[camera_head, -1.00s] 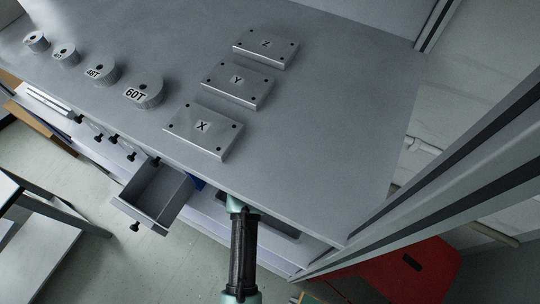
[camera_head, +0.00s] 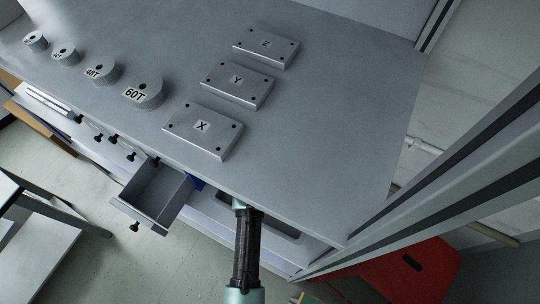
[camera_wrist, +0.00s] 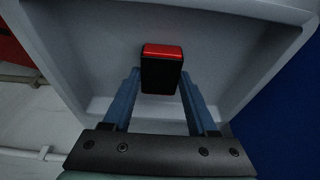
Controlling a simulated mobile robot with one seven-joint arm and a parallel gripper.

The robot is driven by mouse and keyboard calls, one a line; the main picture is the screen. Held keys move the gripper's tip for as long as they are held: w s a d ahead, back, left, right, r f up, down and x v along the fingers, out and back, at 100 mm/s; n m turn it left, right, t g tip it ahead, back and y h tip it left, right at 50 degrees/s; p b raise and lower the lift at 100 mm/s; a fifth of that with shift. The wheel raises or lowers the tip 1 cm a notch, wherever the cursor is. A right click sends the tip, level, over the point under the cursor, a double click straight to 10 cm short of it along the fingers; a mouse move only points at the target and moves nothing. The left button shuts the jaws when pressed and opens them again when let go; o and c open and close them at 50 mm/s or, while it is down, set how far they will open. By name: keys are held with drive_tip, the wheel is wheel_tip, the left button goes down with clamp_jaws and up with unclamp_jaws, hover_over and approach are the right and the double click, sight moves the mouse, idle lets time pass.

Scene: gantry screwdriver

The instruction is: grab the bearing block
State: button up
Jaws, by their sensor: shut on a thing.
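A small black block with a red face (camera_wrist: 162,52), which I take as the bearing block, sits between the two blue fingers of my gripper (camera_wrist: 159,84) in the wrist view. The fingers are shut on its sides. Behind it is a pale grey recess (camera_wrist: 90,45) with raised walls. Whether the block touches the recess is not clear. In the head view my arm reaches under the table's front edge, so the gripper and block are hidden there.
The grey table (camera_head: 310,130) above my arm carries plates X (camera_head: 190,122), Y (camera_head: 230,88) and Z (camera_head: 260,52), and several round gears (camera_head: 150,92). An open drawer (camera_head: 158,190) juts out to the left. A metal frame post (camera_head: 430,185) stands at right.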

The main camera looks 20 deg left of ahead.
clamp_jaws()
drive_tip(key=shift+r, duration=0.15)
